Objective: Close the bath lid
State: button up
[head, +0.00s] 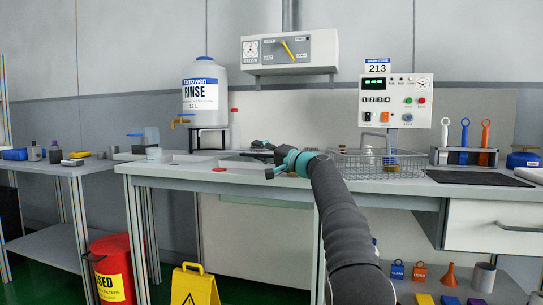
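My gripper (258,152) reaches over the middle of the bench, with my dark grey arm coming from the lower right. Its dark fingers are small and seen side-on, so I cannot tell whether they are open or shut. I see nothing clearly held. I cannot pick out the bath lid with certainty. Light grey recessed or flat parts (193,158) show in the bench top left of my gripper. The wire basket (405,167) stands right of my gripper, partly behind my arm. The control box (396,101) marked 213 is above it.
The rinse container (204,97) stands at the back left of the bench. Tools (465,135) hang in a rack at the right, near a dark mat (480,179). A red bin (113,268) and a yellow floor sign (195,285) stand in front at the left.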

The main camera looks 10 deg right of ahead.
jog(key=v, duration=1.2)
